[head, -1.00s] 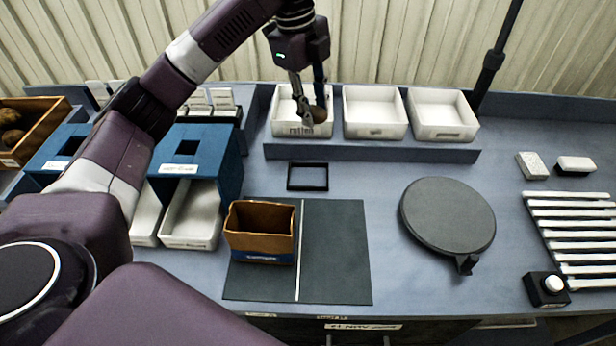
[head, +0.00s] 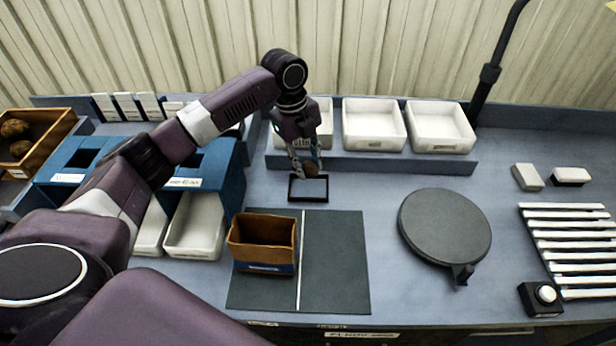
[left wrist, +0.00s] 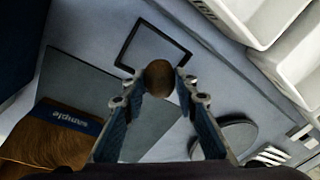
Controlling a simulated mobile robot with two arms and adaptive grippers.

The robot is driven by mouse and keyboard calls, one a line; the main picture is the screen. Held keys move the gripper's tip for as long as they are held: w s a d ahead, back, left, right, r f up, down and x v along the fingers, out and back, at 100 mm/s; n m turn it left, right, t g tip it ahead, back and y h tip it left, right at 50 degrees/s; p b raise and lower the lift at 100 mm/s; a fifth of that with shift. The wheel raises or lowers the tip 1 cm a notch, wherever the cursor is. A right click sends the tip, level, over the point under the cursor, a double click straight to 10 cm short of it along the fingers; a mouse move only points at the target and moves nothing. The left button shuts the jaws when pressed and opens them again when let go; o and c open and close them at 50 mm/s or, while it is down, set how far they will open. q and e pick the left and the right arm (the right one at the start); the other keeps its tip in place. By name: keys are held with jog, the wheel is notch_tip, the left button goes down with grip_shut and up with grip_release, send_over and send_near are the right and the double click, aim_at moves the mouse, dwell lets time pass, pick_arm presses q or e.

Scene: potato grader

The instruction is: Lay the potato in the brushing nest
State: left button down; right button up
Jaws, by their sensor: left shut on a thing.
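My left gripper (head: 306,164) is shut on a brown potato (head: 312,168), which also shows between the two fingertips in the left wrist view (left wrist: 159,77). The gripper holds it above the small black rectangular frame (head: 309,188), over that frame's back part. The frame lies on the bench behind the dark mat, and I take it to be the brushing nest. In the left wrist view the frame (left wrist: 127,50) shows just beyond the potato, and its inside is empty. I cannot tell how high the potato hangs. My right gripper is in neither view.
White bins (head: 374,143) stand in a row behind the frame. An open brown sample box (head: 262,262) stands on the dark mat (head: 338,262). A round dark plate (head: 444,225) is to the right, and blue boxes with slots (head: 205,163) are to the left.

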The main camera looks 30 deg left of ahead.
aim_at(308, 190)
pick_arm(q)
jog(key=shift+f+p, duration=0.5)
jog(key=shift+f, duration=2.55)
jog(key=c, duration=1.8)
grip_release()
jog(key=shift+f, duration=0.15)
notch_tip(308, 190, up, 12)
jog(key=s+a+b, duration=0.1)
jog(key=b, duration=0.1)
jog(key=shift+a, duration=0.4)
